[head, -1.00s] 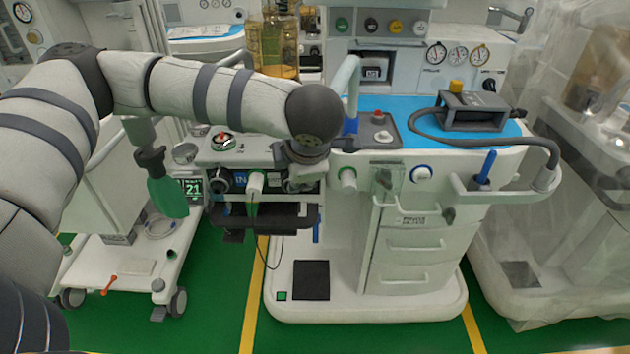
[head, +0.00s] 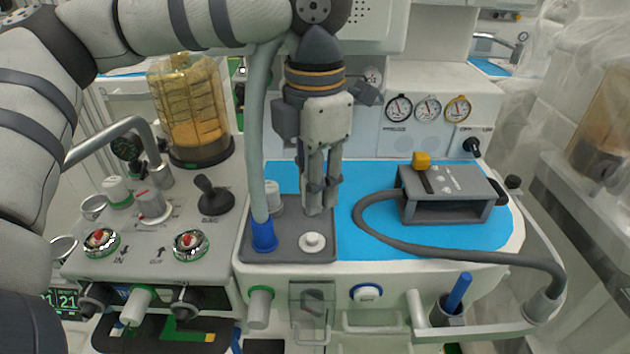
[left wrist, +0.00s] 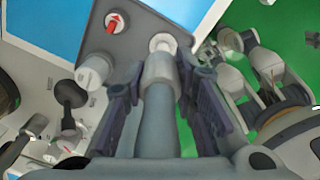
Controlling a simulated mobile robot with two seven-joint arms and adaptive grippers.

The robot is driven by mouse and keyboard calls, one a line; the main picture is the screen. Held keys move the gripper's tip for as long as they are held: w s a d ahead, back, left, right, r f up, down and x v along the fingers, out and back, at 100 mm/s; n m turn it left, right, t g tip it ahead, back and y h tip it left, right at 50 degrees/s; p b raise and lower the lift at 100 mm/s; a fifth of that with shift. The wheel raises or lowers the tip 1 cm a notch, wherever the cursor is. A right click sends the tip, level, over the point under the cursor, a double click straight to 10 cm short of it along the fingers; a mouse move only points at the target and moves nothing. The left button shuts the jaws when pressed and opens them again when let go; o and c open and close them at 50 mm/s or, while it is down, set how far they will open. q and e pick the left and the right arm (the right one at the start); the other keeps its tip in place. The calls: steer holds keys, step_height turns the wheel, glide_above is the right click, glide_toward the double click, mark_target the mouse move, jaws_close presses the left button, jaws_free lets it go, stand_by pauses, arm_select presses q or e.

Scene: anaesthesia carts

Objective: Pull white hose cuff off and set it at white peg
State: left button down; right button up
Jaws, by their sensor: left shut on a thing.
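My left gripper (head: 318,208) points down over the grey panel (head: 285,247) on the cart. In the left wrist view its dark fingers close around a pale cuff (left wrist: 160,68) at the end of a grey-green hose (left wrist: 158,125). In the head view the fingers mostly hide this cuff. A short white peg (head: 312,242) stands on the panel just below and in front of the fingertips; it also shows past the cuff's end in the left wrist view (left wrist: 162,42). The hose (head: 258,140) also runs down to a blue cuff (head: 263,236) on the panel's left. My right gripper is not in view.
A white cylinder (head: 273,193) stands behind the blue cuff. A red-arrow knob (left wrist: 115,22) shows in the left wrist view. A grey device (head: 450,190) with a thick hose sits on the blue mat (head: 365,232). Knobs and an amber canister (head: 190,105) are at left.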

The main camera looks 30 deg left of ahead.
mark_target(312, 236)
arm_select(q)
steer(key=shift+s+r, duration=0.1)
steer(key=shift+s, duration=0.3)
steer(key=shift+w+f, duration=0.1)
steer(key=shift+f, duration=2.8)
steer(key=shift+f, duration=1)
steer(key=c, duration=1.2)
jaws_free()
step_height(312, 236, up, 12)
steer(key=shift+d, duration=0.15)
